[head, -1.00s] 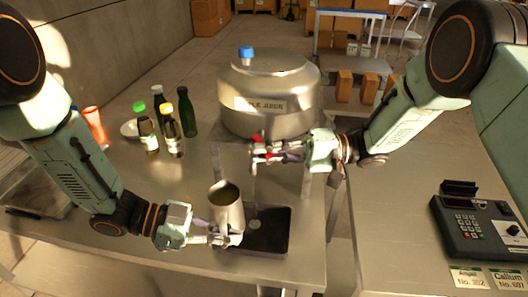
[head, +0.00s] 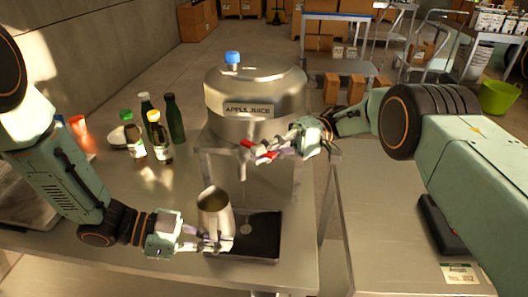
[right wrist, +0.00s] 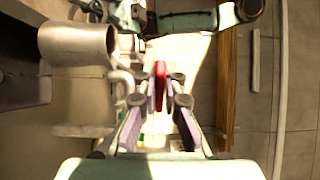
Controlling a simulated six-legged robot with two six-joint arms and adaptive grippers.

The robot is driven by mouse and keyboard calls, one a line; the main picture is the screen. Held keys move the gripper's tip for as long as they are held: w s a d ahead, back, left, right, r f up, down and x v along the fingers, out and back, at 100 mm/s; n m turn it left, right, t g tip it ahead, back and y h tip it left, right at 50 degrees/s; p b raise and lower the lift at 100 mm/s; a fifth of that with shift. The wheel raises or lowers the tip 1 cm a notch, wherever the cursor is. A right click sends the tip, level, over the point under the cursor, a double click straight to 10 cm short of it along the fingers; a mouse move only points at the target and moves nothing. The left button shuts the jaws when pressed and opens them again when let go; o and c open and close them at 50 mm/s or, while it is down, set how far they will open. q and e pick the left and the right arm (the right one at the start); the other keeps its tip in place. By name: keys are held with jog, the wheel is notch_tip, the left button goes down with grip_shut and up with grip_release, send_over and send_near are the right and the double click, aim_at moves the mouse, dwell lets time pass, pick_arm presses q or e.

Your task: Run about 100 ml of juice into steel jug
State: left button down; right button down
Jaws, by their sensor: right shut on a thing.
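The steel jug (head: 215,216) is upright with its dark mouth facing up, at the left part of the black drip tray (head: 262,222). My left gripper (head: 222,243) has its fingers around the jug's lower part. The apple juice tank (head: 250,85) stands behind on a metal stand. Its thin spout (head: 243,172) hangs behind and right of the jug's mouth in the head view. My right gripper (head: 262,152) is shut on the red tap handle (right wrist: 160,72). The juice level inside the jug cannot be seen.
Several bottles, one of them green (head: 174,120), stand at the left of the steel table, with an orange cup (head: 78,125) farther left. A black device (head: 440,225) sits on the right counter, partly hidden by my right arm. The table front is mostly clear.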

jog(key=shift+w+r, duration=0.1)
dwell(0.5)
jog(key=c, duration=1.4)
grip_release()
jog(key=shift+g, duration=0.3)
jog(key=shift+c, duration=0.2)
